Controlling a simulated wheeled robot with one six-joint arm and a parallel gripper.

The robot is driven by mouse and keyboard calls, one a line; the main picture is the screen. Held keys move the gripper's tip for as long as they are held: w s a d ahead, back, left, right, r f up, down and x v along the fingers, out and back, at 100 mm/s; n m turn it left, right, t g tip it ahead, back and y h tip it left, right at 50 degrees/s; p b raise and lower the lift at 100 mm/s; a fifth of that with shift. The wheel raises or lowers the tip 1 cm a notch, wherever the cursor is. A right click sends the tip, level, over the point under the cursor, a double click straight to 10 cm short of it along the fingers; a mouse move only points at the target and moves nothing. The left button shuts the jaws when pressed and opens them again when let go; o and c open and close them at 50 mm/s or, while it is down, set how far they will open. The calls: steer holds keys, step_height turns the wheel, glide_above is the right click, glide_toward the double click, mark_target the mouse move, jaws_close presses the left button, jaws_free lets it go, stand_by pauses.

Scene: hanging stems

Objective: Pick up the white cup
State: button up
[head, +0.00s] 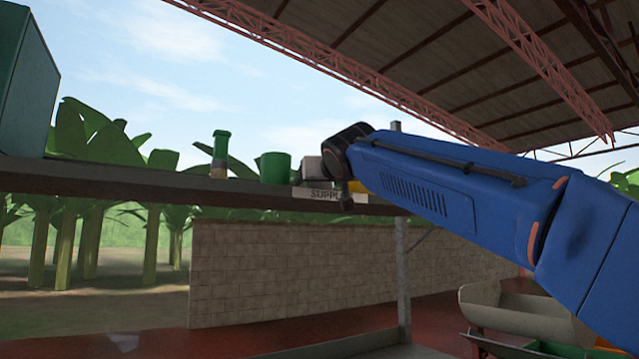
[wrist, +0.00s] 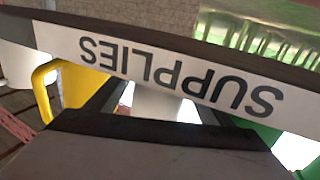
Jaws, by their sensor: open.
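The white cup (head: 312,168) stands on the raised shelf in the head view, beside the green cup, its right side covered by my gripper. In the wrist view, a white cylinder (wrist: 158,102), which looks like the cup, shows between my gripper's dark fingers. The sign hides part of it. My gripper (wrist: 162,108) is open at the shelf's front edge. The frames do not show whether its fingers touch the cup. In the head view, my arm's dark end hides most of the gripper.
The shelf (head: 120,180) carries a SUPPLIES sign (head: 325,195), a green cup (head: 275,167), a green-capped bottle (head: 220,154) and a teal box (head: 22,85). A yellow object (head: 357,187) sits right of the white cup; it also shows in the wrist view (wrist: 45,88). A post (head: 403,275) stands below.

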steer(key=shift+x, duration=1.45)
steer(key=c, duration=1.1)
steer(key=shift+r, duration=0.15)
steer(key=shift+r, duration=4.85)
steer(key=shift+f, duration=0.15)
